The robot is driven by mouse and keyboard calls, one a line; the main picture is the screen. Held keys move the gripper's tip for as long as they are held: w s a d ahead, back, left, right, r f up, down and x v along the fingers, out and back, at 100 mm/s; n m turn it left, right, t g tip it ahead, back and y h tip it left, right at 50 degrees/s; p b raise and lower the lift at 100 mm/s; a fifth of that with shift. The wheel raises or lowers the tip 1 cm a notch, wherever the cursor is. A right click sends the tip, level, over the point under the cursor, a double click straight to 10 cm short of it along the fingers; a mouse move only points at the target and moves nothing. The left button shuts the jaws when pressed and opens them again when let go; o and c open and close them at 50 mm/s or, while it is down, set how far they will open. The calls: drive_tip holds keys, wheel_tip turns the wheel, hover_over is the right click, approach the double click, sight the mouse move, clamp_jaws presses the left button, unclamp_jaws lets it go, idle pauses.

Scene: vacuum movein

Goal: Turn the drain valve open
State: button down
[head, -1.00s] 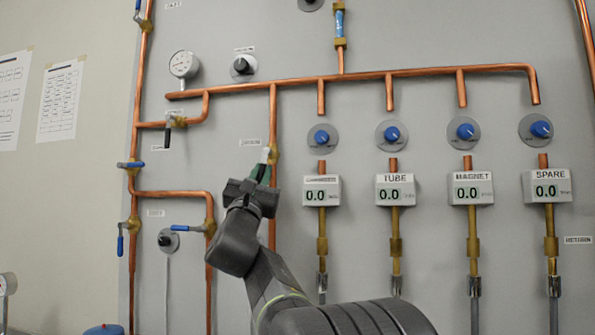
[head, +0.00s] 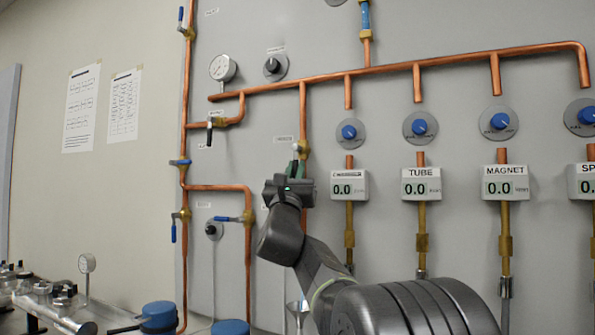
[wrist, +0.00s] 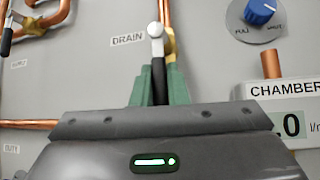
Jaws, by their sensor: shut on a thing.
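The drain valve (wrist: 169,44) is a brass body on a vertical copper pipe, beside a "DRAIN" label. It has a pale round hub and a black lever (wrist: 159,78) that hangs down, roughly in line with the pipe. My gripper (wrist: 158,88) has its green fingers shut on this lever, one on each side. The lower end of the lever is hidden behind my gripper body. In the head view, my gripper (head: 296,169) is just below the valve (head: 302,149), in front of the pipe, which it partly hides.
The chamber flow meter (head: 348,186) and its blue knob (head: 349,131) are close to the right. A blue-handled valve (head: 247,217) is at the lower left. A gauge (head: 222,68) and a black-levered valve (head: 215,122) are at the upper left. Bare panel lies between.

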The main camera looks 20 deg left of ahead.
drive_tip(key=c, duration=1.4)
unclamp_jaws()
drive_tip(key=shift+c, duration=0.2)
drive_tip(key=shift+f, duration=0.1)
drive_tip(key=b+v, duration=0.1)
drive_tip(key=v, duration=1.2)
drive_tip(key=shift+s+f+b, duration=0.25)
drive_tip(key=shift+b, duration=0.15)
drive_tip(key=p+x, duration=0.1)
drive_tip(key=x, duration=1.3)
drive_tip(key=shift+p, duration=0.4)
drive_tip(key=shift+s+f, duration=0.1)
drive_tip(key=shift+s, duration=0.05)
